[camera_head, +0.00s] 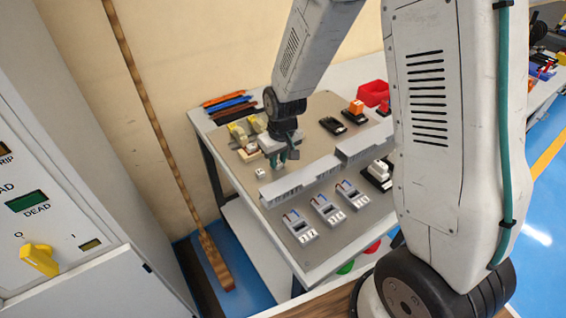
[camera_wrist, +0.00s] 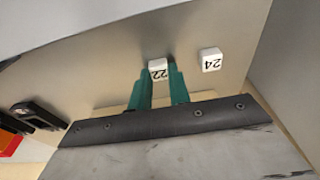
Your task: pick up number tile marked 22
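The number tile marked 22 (camera_wrist: 158,69) is a small white block with dark digits, upside down in the wrist view. It sits at the tips of the two teal fingers of my gripper (camera_wrist: 161,84), one finger on each side with a narrow gap. I cannot tell whether the fingers press on it or whether it touches the table. In the head view my gripper (camera_head: 280,160) points down low over the table, and tile 22 is not clear there. A second white tile marked 24 (camera_wrist: 211,60) stands apart to the right; it is probably the small white block (camera_head: 260,173) in the head view.
A long grey rail (camera_head: 300,184) crosses the table (camera_head: 333,254) close to my gripper. Several breaker-like devices (camera_head: 326,209) lie in front. Yellow-and-white parts (camera_head: 240,135) stand behind, left of my gripper. A red bin (camera_head: 373,93) is at the back. Bare table surrounds tile 24.

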